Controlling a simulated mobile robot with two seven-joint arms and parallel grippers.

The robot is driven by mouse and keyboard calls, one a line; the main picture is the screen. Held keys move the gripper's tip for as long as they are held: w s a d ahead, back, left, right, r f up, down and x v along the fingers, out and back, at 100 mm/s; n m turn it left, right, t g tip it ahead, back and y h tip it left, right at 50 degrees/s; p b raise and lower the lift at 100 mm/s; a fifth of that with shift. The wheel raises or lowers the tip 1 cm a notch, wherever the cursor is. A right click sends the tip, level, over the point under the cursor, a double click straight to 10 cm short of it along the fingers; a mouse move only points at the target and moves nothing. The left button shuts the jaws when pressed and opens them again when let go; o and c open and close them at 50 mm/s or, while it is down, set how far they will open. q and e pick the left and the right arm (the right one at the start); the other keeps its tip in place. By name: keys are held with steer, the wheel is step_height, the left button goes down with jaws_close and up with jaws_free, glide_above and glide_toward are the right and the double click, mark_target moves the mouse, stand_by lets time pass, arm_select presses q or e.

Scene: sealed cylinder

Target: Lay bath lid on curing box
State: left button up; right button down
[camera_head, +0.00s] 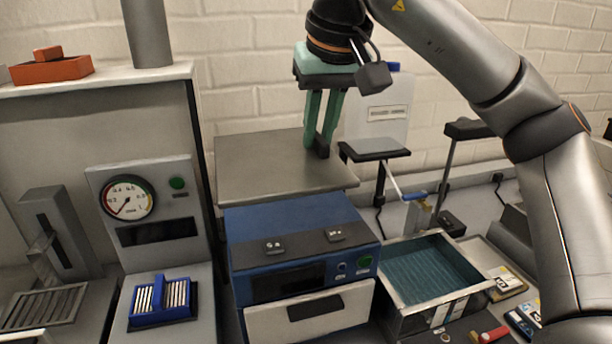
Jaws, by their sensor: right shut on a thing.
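The bath lid (265,165) looks to be a flat grey plate with a black handle near its right side. My right gripper (320,145) points down from above and is shut on that handle. The plate lies level over the rear of the blue box (290,220), which I take to be the curing box. I cannot tell whether the plate touches the box or hangs just above it. The front strip of the box top shows, with two small dark fittings. My left gripper is not in view.
An open metal bath (395,318) with bluish liquid stands right of the box. A gauge panel (145,210) and a blue rack (160,315) stand to the left.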

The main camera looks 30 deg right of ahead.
steer(key=w+d, duration=0.1)
steer(key=w+f, duration=0.1)
steer(key=w+d+f, duration=0.1)
steer(key=shift+w+d+f, duration=0.25)
steer(key=shift+w+d, duration=0.05)
steer(key=shift+w, duration=0.1)
steer(key=shift+w+d+r+b+x, duration=0.15)
steer(key=shift+d+x, duration=0.2)
steer(key=shift+x, duration=1.35)
steer(key=shift+w+d+r+b+x, duration=0.15)
steer(key=shift+d+x, duration=0.25)
steer(key=shift+x, duration=1.25)
steer(key=shift+w+d+x, duration=0.2)
steer(key=shift+d+x, duration=0.15)
steer(key=shift+x, duration=1.35)
steer(key=shift+f, duration=0.45)
steer(key=c, duration=0.8)
jaws_free()
steer(key=shift+c, duration=0.2)
steer(key=shift+r, duration=0.5)
steer(key=p+v, duration=0.1)
steer(key=v, duration=1.1)
